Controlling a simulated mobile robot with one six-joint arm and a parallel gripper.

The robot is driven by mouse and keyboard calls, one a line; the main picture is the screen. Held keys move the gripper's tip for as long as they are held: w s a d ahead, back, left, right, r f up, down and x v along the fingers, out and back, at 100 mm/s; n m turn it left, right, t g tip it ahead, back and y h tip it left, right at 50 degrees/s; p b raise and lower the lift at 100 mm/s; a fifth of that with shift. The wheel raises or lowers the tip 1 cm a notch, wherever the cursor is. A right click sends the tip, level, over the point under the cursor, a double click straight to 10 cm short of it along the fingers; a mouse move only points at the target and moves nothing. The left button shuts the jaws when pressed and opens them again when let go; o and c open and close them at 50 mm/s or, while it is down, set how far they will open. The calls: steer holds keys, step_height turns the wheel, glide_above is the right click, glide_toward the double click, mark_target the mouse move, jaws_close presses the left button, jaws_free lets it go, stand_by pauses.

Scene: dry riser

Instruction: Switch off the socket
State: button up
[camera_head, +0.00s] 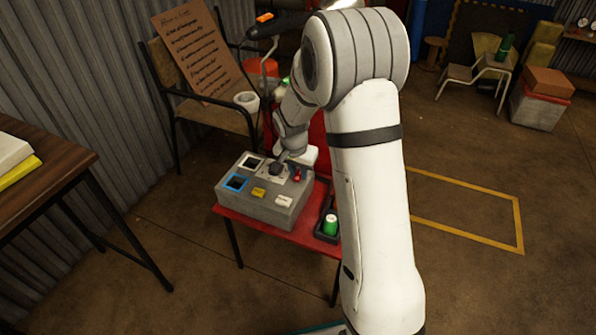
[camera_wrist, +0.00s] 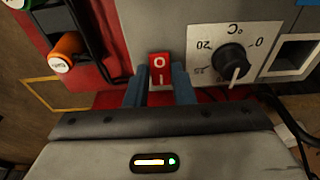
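The grey control box (camera_head: 262,213) stands on a red table. A red rocker switch (camera_wrist: 160,66) marked O and I sits at the box's edge in the wrist view; a small red part (camera_head: 296,174) at the box's right side in the head view looks like it. My gripper (camera_wrist: 160,85) has its two blue-grey fingers apart, one on each side of the switch. I cannot tell whether they touch it. Which side of the rocker is pressed is unclear. In the head view my arm partly hides the gripper and the box's back right.
A black temperature dial (camera_wrist: 232,60) on a white plate is right of the switch. A dark tray (camera_head: 327,218) with a green-and-white cylinder (camera_head: 330,225) lies right of the box. A chair with a written board (camera_head: 203,50) stands behind. A brown table (camera_head: 45,165) is at left.

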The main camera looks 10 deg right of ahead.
steer(key=o, duration=0.4)
steer(key=shift+r, duration=0.1)
step_height(320, 180, up, 8)
steer(key=s+a+p, duration=0.1)
steer(key=p, duration=0.2)
steer(key=shift+s+f, duration=0.15)
steer(key=shift+f, duration=0.1)
steer(key=s+r+n+p, duration=0.2)
steer(key=s+r+p, duration=0.7)
steer(key=r, duration=0.5)
steer(key=s+d+r+n+p, duration=0.1)
steer(key=s+r+n+p, duration=0.1)
steer(key=s+r+p, duration=0.6)
steer(key=s+r+n+y+p, duration=0.1)
steer(key=s+r+n+p, duration=0.2)
steer(key=s+r+p, duration=0.6)
step_height(320, 180, up, 12)
steer(key=p, duration=0.4)
steer(key=shift+s+d+t+p, duration=0.3)
steer(key=shift+t+p, duration=0.1)
